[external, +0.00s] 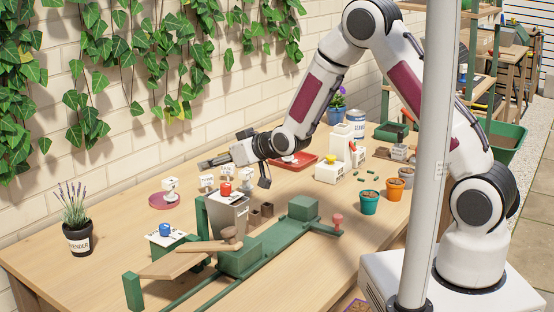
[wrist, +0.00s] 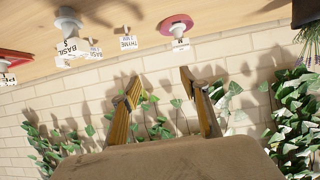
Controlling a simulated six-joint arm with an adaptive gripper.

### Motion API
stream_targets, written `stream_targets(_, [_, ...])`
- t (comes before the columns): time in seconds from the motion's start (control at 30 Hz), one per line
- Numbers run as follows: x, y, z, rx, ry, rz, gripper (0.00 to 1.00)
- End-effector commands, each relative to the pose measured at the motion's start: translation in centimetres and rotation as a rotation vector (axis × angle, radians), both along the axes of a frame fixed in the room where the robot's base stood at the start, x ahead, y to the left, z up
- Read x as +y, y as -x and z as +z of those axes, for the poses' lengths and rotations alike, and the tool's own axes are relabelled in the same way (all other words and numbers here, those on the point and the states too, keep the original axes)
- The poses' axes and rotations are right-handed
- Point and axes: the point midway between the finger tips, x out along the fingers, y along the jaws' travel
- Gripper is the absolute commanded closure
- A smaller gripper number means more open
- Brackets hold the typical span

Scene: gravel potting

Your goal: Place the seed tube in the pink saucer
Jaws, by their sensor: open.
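The pink saucer (external: 158,203) lies at the far left of the bench near the wall, and a small white item with a tag (external: 171,186) stands in it. The saucer also shows at the top of the wrist view (wrist: 165,22). I cannot tell whether the white item is the seed tube. A similar white item (external: 225,174) stands to the right of the saucer, by the basil and thyme tags. My gripper (external: 203,164) is open and empty, raised above the bench to the right of the saucer. In the wrist view its fingers (wrist: 160,85) point toward the wall.
A lavender pot (external: 78,237) stands at left. A red tray (external: 305,161) and several pots are at right. Ivy hangs on the wall.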

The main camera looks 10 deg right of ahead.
Motion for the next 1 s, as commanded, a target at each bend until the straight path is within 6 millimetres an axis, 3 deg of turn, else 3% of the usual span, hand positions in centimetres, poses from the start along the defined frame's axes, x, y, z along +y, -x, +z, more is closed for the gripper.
stream_targets(0.1, [-2.9,-0.8,2.3,0.019,0.016,-0.039,0.55])
stream_targets(0.43, [-11.1,-1.2,7.2,0.094,0.069,-0.141,0.55])
stream_targets(0.77, [-19.4,0.6,11.3,0.172,0.115,-0.242,0.55])
stream_targets(1.0, [-25.2,3.3,13.6,0.232,0.143,-0.315,0.55])
